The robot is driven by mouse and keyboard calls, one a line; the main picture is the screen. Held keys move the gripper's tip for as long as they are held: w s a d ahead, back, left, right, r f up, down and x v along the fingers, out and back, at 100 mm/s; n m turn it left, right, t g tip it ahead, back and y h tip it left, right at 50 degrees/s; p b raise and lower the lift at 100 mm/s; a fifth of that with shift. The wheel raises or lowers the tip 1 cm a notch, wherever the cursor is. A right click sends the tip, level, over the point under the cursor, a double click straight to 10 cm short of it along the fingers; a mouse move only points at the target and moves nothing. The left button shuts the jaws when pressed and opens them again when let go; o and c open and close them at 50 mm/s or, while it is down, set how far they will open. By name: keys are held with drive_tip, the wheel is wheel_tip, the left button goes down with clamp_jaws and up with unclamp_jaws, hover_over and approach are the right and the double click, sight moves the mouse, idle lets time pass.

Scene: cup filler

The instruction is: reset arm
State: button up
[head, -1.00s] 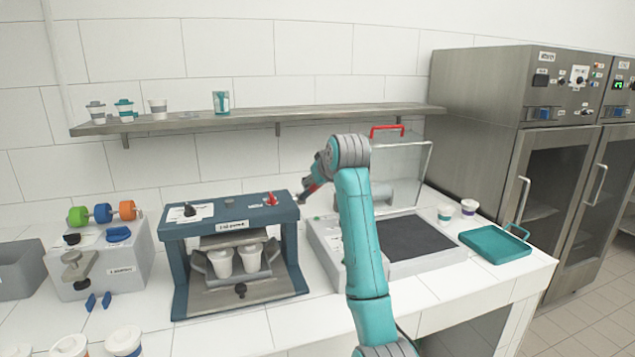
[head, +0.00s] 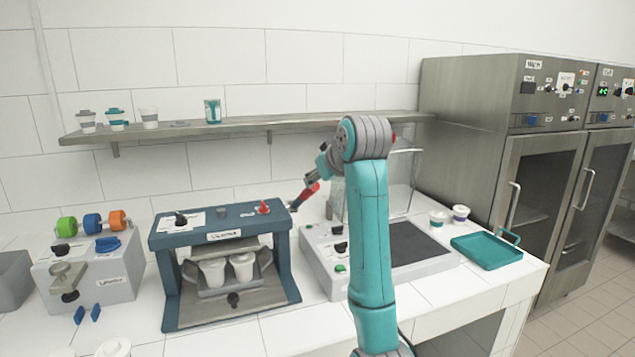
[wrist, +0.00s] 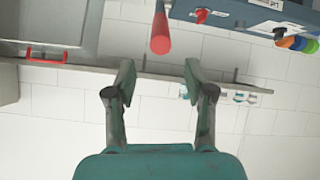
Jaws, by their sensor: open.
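My gripper (wrist: 157,72) is open, with its two fingers wide apart and nothing between the tips. In the head view my gripper is small and partly hidden by my raised arm, above the gap between the blue-grey filling machine (head: 220,217) and the flat machine with a dark bed (head: 440,262). A red-ended rod (wrist: 160,38) lies beyond the fingertips in the wrist view, apart from them. The rod also shows in the head view (head: 306,195); what it is fixed to is unclear. Two white cups (head: 243,266) stand in the filling machine.
A wall shelf (head: 250,126) with several cups runs behind my arm. The flat machine's clear lid (head: 402,180) stands raised, partly hidden by my arm. Two small cups (head: 460,213) and a teal tray (head: 487,252) are at right. A grey box with coloured rolls (head: 95,275) is at left.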

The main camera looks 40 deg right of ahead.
drive_tip(key=shift+s+r, duration=0.15)
drive_tip(key=shift+s, duration=0.05)
idle(0.5)
